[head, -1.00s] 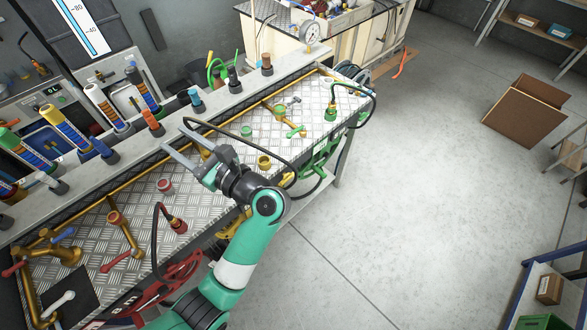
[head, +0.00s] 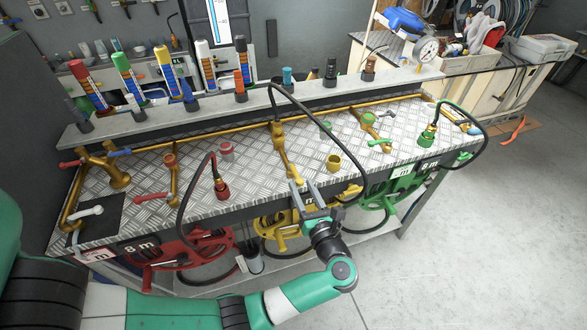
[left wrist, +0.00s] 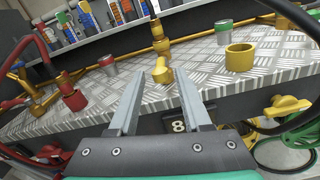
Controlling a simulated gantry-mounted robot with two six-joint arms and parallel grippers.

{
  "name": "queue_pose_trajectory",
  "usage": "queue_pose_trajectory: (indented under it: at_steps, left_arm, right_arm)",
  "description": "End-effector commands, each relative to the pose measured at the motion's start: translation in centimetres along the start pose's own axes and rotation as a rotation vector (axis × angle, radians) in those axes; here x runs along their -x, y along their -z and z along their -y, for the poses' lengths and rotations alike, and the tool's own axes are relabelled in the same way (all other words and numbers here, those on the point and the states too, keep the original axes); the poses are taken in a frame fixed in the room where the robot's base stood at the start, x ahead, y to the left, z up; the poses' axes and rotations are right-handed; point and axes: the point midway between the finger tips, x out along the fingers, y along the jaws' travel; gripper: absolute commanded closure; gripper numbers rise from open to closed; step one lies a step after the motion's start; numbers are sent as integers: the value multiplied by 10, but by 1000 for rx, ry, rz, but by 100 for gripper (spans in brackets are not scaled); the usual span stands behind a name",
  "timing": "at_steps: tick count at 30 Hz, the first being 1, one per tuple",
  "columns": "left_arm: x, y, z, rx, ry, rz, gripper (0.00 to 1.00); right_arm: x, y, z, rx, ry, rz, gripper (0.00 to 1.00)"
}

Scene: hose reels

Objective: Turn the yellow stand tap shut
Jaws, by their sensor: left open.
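The yellow stand tap (head: 280,142) is a brass-coloured pipe standing on the chequered metal bench top, at the middle. Its yellow lower part reaches toward the bench's front edge, near my left gripper (head: 309,196). In the left wrist view the tap (left wrist: 158,46) is upright ahead, with its yellow lower end just beyond and between the fingertips (left wrist: 157,84). My left gripper is open and empty. Whether a finger touches the tap I cannot tell. My right gripper is not in view.
A yellow socket (head: 334,163) stands right of the tap. The red tap (head: 170,172) and red hose coupling (head: 222,190) are left; the green tap (head: 368,122) is right. A black hose (head: 350,140) arches beside my left gripper. Reels hang below the front edge.

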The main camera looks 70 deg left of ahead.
Motion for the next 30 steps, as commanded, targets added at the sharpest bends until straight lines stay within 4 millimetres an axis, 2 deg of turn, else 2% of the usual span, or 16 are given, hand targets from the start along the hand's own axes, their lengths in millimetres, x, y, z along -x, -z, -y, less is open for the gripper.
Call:
queue_pose_trajectory:
  at_steps: [3,9,15,22,30]
  left_arm:
    - [-29,2,-1,1,-6,-2,52]
    - [-69,2,0,-1,-3,-2,52]
    - [-85,0,0,0,0,0,52]
    - [-85,0,0,0,1,0,52]
    - [-85,0,0,-1,1,0,100]
  right_arm:
    - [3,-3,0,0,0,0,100]
    - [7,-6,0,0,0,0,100]
    - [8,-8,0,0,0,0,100]
    - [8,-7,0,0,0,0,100]
    - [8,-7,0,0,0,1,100]
